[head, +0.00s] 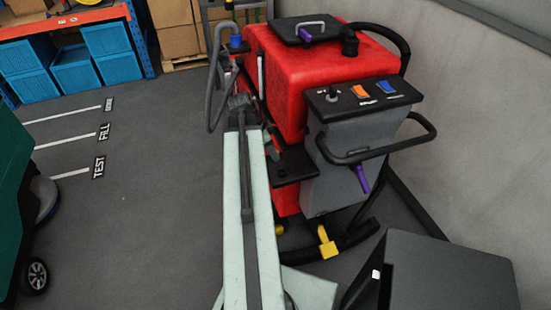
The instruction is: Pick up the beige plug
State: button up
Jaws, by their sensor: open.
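I cannot make out a beige plug for certain. A small whitish piece (375,274) shows at the left edge of the dark box at the lower right; it is too small to identify. My pale arm reaches up the middle of the picture, and my dark gripper (240,101) is at its far end, beside the left side of the red scrubber machine (310,75). The gripper is open; its fingers are small and hard to tell apart from the dark parts there. I see nothing held in it.
The red machine has a grey control panel (361,94), a black handlebar and a yellow pedal (326,243). A dark box (450,275) stands lower right, near the wall. A green machine (28,215) is at left. Blue bins (75,74) fill a shelf. Floor between is clear.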

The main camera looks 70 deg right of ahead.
jog(key=b+x, duration=0.1)
jog(key=x, duration=0.1)
jog(key=shift+f, duration=0.4)
jog(key=shift+r, duration=0.2)
grip_shut()
notch_tip(320, 180, up, 10)
jog(key=p, duration=1)
jog(key=shift+r, duration=0.15)
